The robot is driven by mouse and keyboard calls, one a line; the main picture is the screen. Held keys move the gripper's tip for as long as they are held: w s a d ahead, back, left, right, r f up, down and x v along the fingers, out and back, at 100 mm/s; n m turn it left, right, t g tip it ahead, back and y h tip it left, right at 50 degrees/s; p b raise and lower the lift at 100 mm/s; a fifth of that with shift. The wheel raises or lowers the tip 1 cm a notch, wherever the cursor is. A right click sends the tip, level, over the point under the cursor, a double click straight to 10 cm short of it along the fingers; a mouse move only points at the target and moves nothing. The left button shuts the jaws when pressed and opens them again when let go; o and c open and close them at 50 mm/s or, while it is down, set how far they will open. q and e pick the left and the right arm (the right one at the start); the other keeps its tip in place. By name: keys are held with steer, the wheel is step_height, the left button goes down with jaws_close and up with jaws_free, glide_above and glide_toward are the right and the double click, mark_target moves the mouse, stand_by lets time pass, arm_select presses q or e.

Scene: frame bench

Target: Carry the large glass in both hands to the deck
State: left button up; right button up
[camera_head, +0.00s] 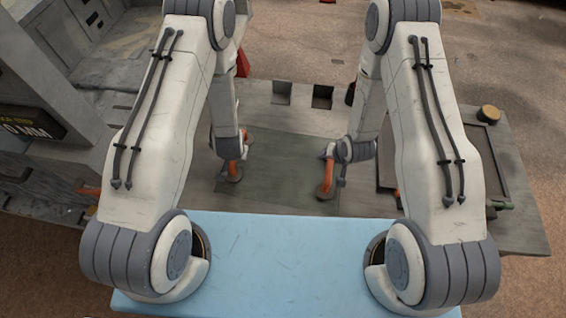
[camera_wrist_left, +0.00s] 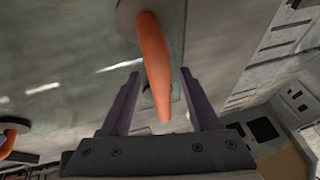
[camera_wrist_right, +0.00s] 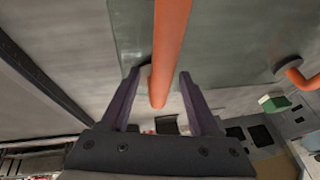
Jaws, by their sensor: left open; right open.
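The large glass (camera_head: 280,165) is a greenish see-through pane lying flat on the grey bench. It has an orange handle (camera_head: 234,171) at its left side and another orange handle (camera_head: 326,180) at its right. My left gripper (camera_wrist_left: 158,85) is open, with the left handle (camera_wrist_left: 153,55) between its fingers. My right gripper (camera_wrist_right: 158,85) is open, with the right handle (camera_wrist_right: 170,45) between its fingers. A flat light blue surface (camera_head: 290,235) lies nearest, bare and scratched; I cannot tell whether it is the deck.
The grey bench (camera_head: 525,225) carries a dark frame (camera_head: 487,150) and a round tan-topped piece (camera_head: 489,114) at right. Small dark holders (camera_head: 322,96) stand at its far edge. A grey machine (camera_head: 45,90) with a dark sign stands at left.

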arm_select(q)
jaws_close()
arm_select(e)
jaws_close()
arm_select(q)
steer(key=shift+r, duration=0.1)
arm_select(e)
steer(key=shift+r, duration=0.1)
stand_by(1.0)
